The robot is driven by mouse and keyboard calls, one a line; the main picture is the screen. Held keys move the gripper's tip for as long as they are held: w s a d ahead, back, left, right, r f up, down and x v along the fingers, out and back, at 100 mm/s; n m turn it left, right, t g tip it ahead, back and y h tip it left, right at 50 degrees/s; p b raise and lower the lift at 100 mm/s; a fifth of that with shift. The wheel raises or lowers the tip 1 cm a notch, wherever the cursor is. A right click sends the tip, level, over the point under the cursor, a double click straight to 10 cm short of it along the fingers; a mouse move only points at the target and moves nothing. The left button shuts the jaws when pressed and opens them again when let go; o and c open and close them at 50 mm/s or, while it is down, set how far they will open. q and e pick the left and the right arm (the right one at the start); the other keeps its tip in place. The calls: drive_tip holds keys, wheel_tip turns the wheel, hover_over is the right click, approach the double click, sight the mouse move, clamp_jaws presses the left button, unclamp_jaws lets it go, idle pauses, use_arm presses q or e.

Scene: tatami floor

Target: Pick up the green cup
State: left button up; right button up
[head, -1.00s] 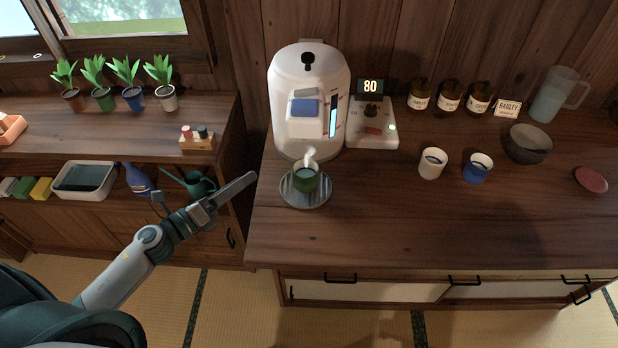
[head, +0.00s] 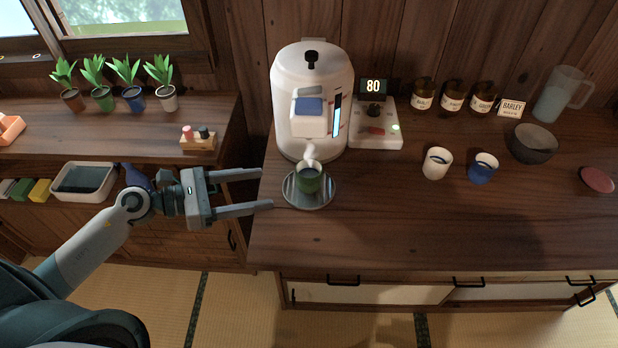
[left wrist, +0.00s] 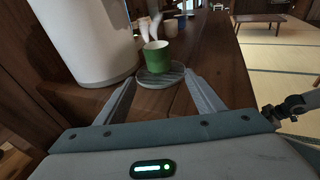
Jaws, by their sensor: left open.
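The green cup (head: 309,180) stands upright on a round metal tray (head: 296,196) in front of the white dispenser (head: 310,105), under its spout. Steam-like white wisps show above the cup. My left gripper (head: 266,188) is open and empty, its two fingers pointing right toward the cup, just left of the tray near the counter's left edge. In the left wrist view the cup (left wrist: 157,57) is ahead, between and beyond the open fingertips, not touching them. My right gripper is not seen.
A control box (head: 375,130) showing "80" stands right of the dispenser. A white cup (head: 437,164) and a blue cup (head: 482,170) stand further right, with a dark bowl (head: 531,145) behind. The counter front (head: 390,230) is clear. Potted plants stand on the left shelf.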

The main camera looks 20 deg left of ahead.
sight(299, 182)
use_arm(q)
drive_tip(key=p+x, duration=0.1)
drive_tip(key=x, duration=0.1)
drive_tip(key=p+x, duration=0.1)
drive_tip(key=x, duration=0.4)
drive_tip(key=shift+w+d+r+p, duration=0.1)
drive_tip(key=shift+r+p, duration=0.15)
drive_tip(key=shift+p, duration=0.15)
drive_tip(key=p+x, duration=0.1)
drive_tip(key=x, duration=0.3)
drive_tip(key=shift+f, duration=0.1)
drive_tip(key=shift+w+d+f, duration=0.2)
drive_tip(key=shift+w+d, duration=0.05)
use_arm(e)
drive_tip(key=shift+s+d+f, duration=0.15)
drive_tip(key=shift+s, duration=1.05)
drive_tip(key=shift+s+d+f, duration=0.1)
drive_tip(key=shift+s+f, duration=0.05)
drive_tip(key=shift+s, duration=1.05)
use_arm(q)
drive_tip(key=shift+d, duration=0.1)
